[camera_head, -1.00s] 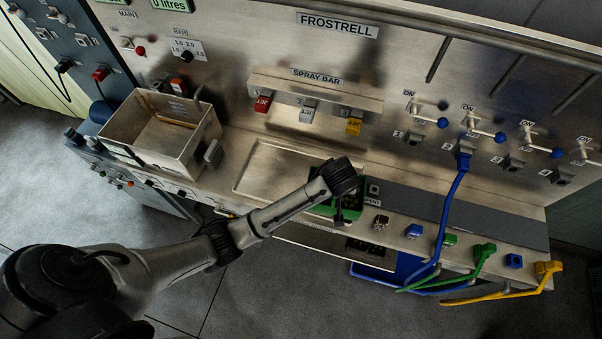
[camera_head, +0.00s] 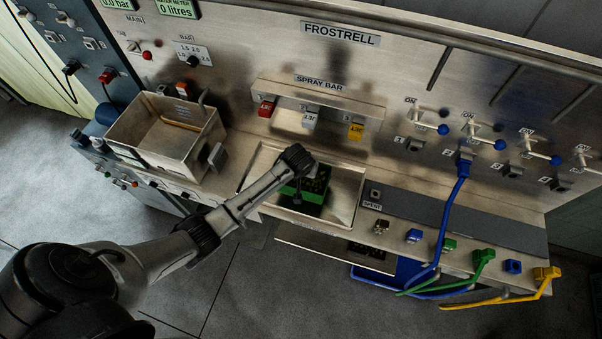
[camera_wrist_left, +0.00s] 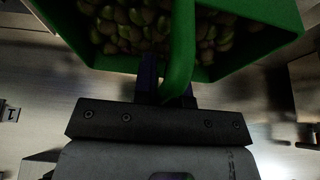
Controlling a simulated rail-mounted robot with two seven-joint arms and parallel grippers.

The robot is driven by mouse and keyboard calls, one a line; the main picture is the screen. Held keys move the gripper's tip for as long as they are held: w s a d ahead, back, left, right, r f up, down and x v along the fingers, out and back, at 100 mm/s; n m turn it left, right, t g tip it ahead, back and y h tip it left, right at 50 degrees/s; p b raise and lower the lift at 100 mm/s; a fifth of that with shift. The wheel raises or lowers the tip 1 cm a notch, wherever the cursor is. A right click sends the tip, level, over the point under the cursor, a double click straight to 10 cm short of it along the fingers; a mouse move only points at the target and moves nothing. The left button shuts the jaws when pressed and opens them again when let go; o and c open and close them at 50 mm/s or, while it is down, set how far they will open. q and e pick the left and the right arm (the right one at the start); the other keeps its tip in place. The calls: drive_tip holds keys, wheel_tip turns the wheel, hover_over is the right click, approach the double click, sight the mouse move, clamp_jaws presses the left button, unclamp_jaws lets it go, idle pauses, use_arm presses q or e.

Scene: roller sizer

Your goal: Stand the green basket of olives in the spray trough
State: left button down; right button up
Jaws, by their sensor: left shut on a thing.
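The green basket (camera_head: 313,197) is full of olives. It is over the spray trough (camera_head: 345,186), the shallow metal tray below the spray bar (camera_head: 318,92), within its outline as seen from above. I cannot tell whether its base touches the trough floor. My left gripper (camera_wrist_left: 165,88) is shut on the basket's green handle (camera_wrist_left: 181,50), and olives (camera_wrist_left: 130,28) show behind it in the left wrist view. In the head view my left wrist hides part of the basket. My right gripper is not in view.
A deep metal sink-like box (camera_head: 150,135) stands left of the trough. Red, grey and yellow nozzle tags (camera_head: 310,120) hang from the spray bar above it. A dark grey strip (camera_head: 440,215) and a blue hose (camera_head: 452,215) lie to the right.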

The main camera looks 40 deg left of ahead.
use_arm(q)
drive_tip(key=shift+a+f, duration=0.35)
drive_tip(key=shift+a, duration=0.3)
drive_tip(key=shift+f, duration=2)
drive_tip(key=shift+f, duration=0.1)
drive_tip(key=c, duration=1.2)
unclamp_jaws()
drive_tip(key=shift+s, duration=0.1)
drive_tip(key=shift+o, duration=0.2)
drive_tip(key=v, duration=1.2)
drive_tip(key=s+d+r+m+h, duration=0.1)
drive_tip(key=s+d+m, duration=0.2)
drive_tip(key=s, duration=1)
drive_tip(key=s+d+r+m+h, duration=0.1)
drive_tip(key=s+d+m, duration=0.2)
drive_tip(key=s+d, duration=0.4)
drive_tip(key=s, duration=0.7)
drive_tip(key=shift+s+m+p, duration=0.3)
drive_tip(key=shift+p, duration=0.1)
